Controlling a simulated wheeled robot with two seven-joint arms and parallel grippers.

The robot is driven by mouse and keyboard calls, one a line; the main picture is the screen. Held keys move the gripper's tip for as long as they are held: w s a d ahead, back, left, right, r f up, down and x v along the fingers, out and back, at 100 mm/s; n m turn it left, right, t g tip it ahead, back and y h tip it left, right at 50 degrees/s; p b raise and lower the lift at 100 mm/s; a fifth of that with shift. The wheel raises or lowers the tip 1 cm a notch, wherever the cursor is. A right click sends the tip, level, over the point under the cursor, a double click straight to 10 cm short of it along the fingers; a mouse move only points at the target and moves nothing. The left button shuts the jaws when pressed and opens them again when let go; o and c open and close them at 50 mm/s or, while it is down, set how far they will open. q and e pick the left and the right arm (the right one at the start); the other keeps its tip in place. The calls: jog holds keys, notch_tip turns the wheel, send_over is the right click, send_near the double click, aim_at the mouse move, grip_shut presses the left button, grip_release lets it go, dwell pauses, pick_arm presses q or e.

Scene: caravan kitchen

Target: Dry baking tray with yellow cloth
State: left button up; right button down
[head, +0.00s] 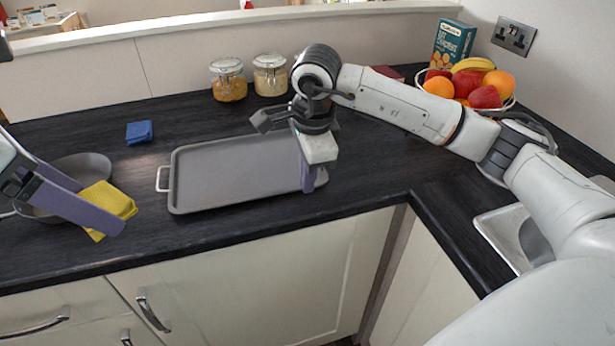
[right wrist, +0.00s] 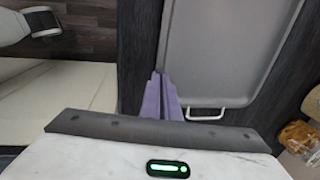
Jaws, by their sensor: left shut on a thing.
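The grey baking tray (head: 231,172) lies flat on the dark worktop, with a metal handle at each short end. One handle (right wrist: 206,115) shows in the right wrist view. My left gripper (head: 113,219) is shut on the yellow cloth (head: 104,206), which is bunched at its fingertips beside the dark pan, left of the tray. My right gripper (head: 307,184) points down at the tray's front right corner. In the right wrist view its fingers (right wrist: 163,92) are close together on the line of the tray's rim and appear shut on it; the contact is hidden.
A dark pan (head: 88,167) sits left of the tray. A folded blue cloth (head: 139,132) lies behind. Two glass jars (head: 229,82) stand at the back, a fruit bowl (head: 466,86) at the back right. A sink (head: 512,232) is at right. Worktop between pan and tray is clear.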

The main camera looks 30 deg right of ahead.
jog(key=c, duration=1.9)
grip_release()
jog(key=shift+c, duration=0.2)
jog(key=shift+r, duration=0.15)
